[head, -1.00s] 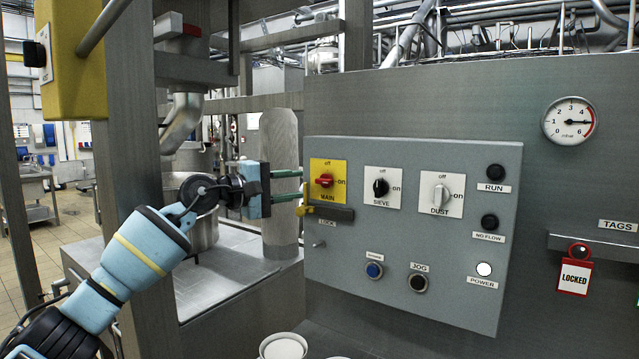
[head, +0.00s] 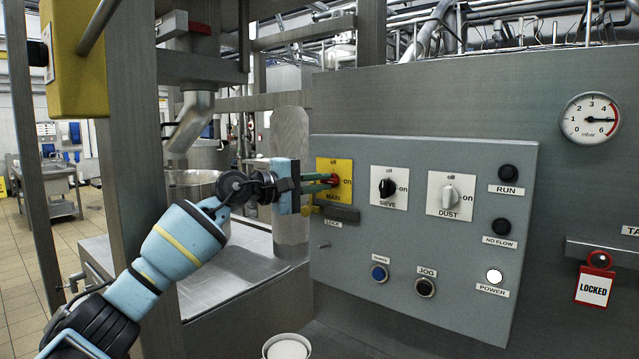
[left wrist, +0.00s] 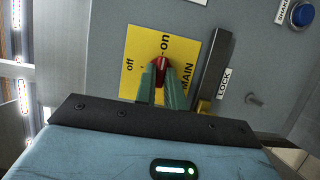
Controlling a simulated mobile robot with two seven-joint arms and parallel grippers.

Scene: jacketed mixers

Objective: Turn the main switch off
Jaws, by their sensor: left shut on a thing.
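The main switch (head: 334,179) is a red knob on a yellow plate (head: 345,166) marked off, on and MAIN, at the upper left of the grey control panel. In the left wrist view the red knob (left wrist: 162,66) points toward the "on" mark. My left gripper (head: 326,182) reaches in from the left; its green fingers (left wrist: 163,80) are shut on the knob from both sides, hiding part of it. My right gripper is not in view.
A lock bar (head: 338,212) sits just below the main plate. The sieve switch (head: 387,188) and dust switch (head: 449,197) are to the right. A red LOCKED tag (head: 593,287) hangs at far right. A steel post (head: 150,170) stands beside my left arm.

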